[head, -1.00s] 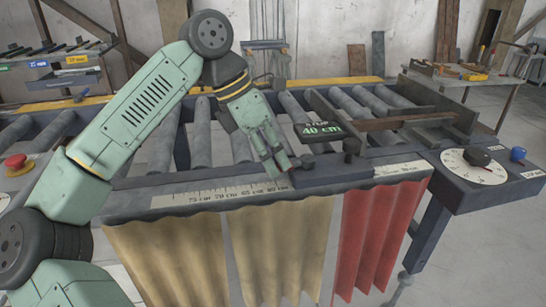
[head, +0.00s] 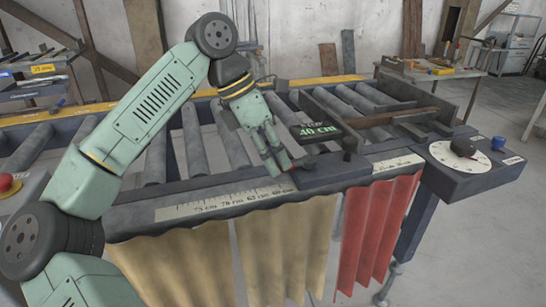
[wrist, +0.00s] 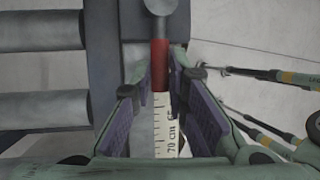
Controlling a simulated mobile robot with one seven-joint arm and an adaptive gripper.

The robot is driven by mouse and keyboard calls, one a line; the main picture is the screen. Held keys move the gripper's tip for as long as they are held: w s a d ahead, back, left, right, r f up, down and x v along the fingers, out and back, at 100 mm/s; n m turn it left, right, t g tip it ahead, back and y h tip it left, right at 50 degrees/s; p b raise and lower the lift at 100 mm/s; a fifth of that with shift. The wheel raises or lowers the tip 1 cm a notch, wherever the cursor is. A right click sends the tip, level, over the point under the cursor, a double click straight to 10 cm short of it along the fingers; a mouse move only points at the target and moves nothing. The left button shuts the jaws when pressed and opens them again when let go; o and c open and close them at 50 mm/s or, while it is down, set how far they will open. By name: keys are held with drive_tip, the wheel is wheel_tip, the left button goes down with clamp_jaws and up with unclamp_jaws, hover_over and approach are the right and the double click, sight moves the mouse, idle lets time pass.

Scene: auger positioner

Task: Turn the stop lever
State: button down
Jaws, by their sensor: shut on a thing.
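The stop lever shows as a red handle (wrist: 160,66) with a grey end in the wrist view, pointing down the picture above the ruler strip. My gripper (head: 279,163) reaches down to the ruled front rail. Its purple-padded fingers (wrist: 160,82) are shut on the red handle, one pad on each side. In the head view the lever is mostly hidden by the fingers. It sits at the left end of the dark stop carriage (head: 335,172). The display (head: 317,130) on the carriage reads 40 cm.
The ruler (head: 230,200) runs along the rail to the left of the carriage. Rollers (head: 195,140) lie behind it. Tan curtains (head: 275,255) and a red one (head: 378,230) hang below. A dial (head: 460,158) and blue knob (head: 498,143) are at the right.

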drive_tip(key=c, duration=1.6)
unclamp_jaws()
drive_tip(key=shift+o, duration=0.2)
drive_tip(key=v, duration=1.2)
